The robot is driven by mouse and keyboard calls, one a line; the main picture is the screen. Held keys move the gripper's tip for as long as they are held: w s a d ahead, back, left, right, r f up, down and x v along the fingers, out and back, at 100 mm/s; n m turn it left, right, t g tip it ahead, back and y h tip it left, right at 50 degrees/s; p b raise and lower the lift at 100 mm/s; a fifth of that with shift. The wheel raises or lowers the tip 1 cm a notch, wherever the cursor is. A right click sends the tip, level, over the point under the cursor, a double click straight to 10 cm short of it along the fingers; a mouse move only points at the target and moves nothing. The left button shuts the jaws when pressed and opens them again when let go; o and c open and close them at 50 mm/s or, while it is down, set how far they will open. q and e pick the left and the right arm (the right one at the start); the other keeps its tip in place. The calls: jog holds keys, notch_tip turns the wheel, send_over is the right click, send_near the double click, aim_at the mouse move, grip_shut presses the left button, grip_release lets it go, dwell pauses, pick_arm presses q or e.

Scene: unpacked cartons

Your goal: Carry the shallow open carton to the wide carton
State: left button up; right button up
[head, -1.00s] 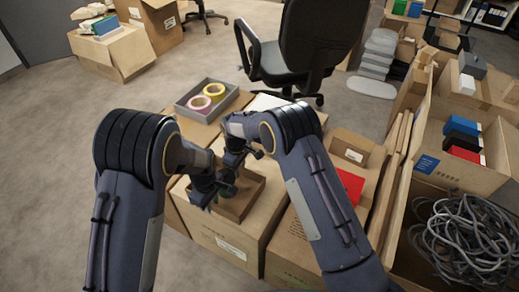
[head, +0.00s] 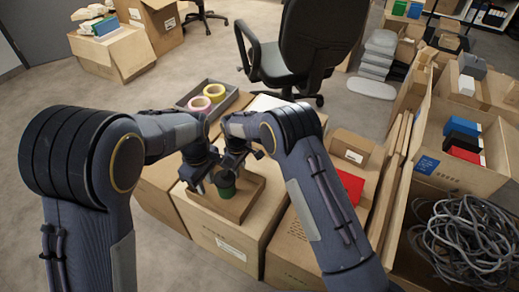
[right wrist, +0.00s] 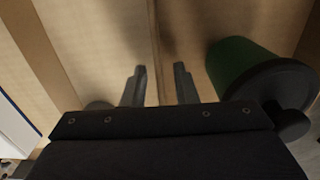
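The shallow open carton (head: 240,208) is brown and sits on top of a large closed carton (head: 215,238) in the head view. A dark green cup (head: 226,188) stands in it and also shows at the right of the right wrist view (right wrist: 238,62). My left gripper (head: 197,184) is at the shallow carton's left side; its finger gap is too small to tell. My right gripper (head: 229,178) is over the shallow carton, close to the cup. In the right wrist view its two fingers (right wrist: 160,88) are apart, with a cardboard edge running between them. Which carton is the wide one is unclear.
A grey tray with pink and yellow tape rolls (head: 207,98) lies behind my grippers. A carton (head: 290,248) stands to the right, near a red item (head: 351,186). An office chair (head: 315,50) is behind. Open floor (head: 60,100) lies left.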

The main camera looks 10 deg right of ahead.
notch_tip(320, 180, up, 12)
dwell(0.4)
jog(key=shift+f, duration=0.1)
